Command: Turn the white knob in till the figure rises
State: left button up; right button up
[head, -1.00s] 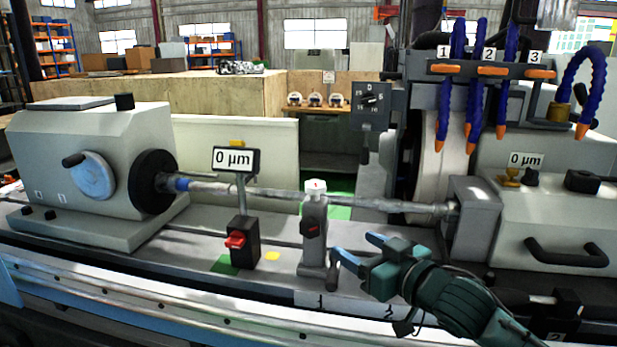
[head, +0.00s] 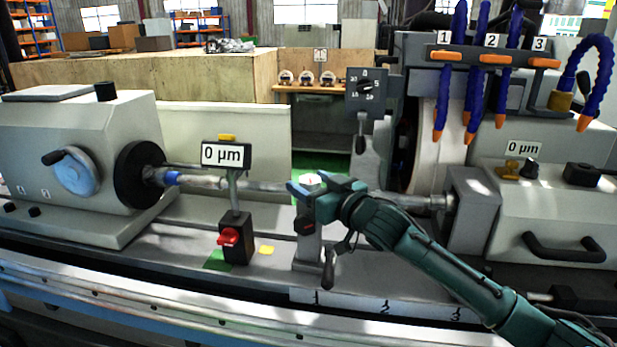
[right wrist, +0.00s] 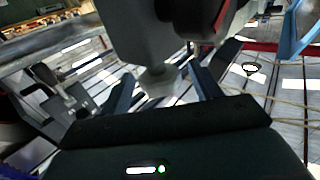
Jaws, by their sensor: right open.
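The white knob (head: 311,180) sits on top of the grey steady rest (head: 308,252), near the middle of the head view. My right gripper (head: 313,188) is open at the knob, with a finger on either side of it. In the right wrist view a pale knob (right wrist: 158,82) shows between the two spread fingers; whether they touch it I cannot tell. The gauge display (head: 226,155) on its post left of the knob reads 0 µm. My left gripper is not in view.
A long shaft (head: 240,185) runs behind the steady rest from the left headstock (head: 85,165) to the right unit. A black box with a red switch (head: 229,237) stands to the left. Blue coolant hoses (head: 477,95) hang by the grinding wheel at the right.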

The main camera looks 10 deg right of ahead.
jog(key=shift+w+a, duration=0.3)
jog(key=shift+w, duration=0.3)
jog(key=shift+c, duration=0.3)
jog(key=c, duration=0.9)
